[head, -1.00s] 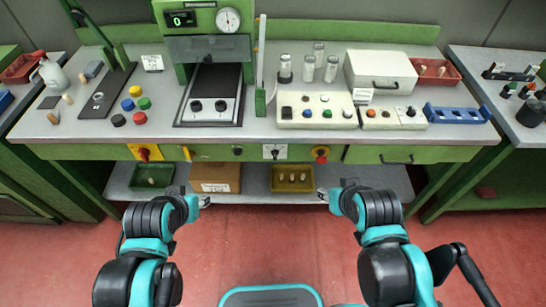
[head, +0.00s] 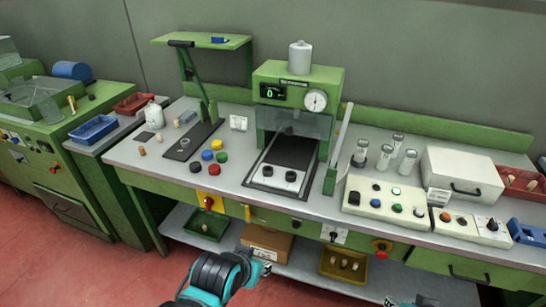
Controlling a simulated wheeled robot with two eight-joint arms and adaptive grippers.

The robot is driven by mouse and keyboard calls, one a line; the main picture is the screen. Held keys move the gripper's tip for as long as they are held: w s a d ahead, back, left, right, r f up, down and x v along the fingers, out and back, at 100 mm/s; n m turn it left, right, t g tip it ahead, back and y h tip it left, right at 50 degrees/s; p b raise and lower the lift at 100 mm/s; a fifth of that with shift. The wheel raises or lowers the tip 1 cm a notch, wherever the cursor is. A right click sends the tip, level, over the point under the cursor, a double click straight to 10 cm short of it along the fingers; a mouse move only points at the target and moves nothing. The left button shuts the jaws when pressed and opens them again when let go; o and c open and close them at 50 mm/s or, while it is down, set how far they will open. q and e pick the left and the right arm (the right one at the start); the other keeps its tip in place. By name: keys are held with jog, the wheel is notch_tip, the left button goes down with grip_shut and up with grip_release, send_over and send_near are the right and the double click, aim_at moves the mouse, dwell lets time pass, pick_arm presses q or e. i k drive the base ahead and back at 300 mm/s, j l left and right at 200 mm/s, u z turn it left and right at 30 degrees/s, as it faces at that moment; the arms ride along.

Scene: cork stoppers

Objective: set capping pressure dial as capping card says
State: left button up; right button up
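A dial with a dark knob on a white plate (head: 334,234) sits on the bench's front panel, below the green press; its marks are too small to read. A small white card (head: 238,122) stands on the bench left of the press, and another small card (head: 437,197) stands by the white box; I cannot read either or tell which is the capping card. My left gripper (head: 264,263) is in front of the lower shelf, below the panel and apart from the dial. My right gripper (head: 402,302) barely shows at the bottom edge. Neither gripper's opening is clear.
The green press (head: 298,82) has a round gauge (head: 315,101) and a display reading 0. Trays and a cardboard box (head: 266,242) fill the lower shelf.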

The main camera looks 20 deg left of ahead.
aim_at(333, 235)
jog(key=k+l, duration=0.25)
jog(key=l, duration=0.2)
jog(key=k+l, duration=0.25)
jog(key=l, duration=0.2)
jog(key=k+l, duration=0.25)
jog(key=l, duration=0.2)
jog(key=i+u, duration=0.05)
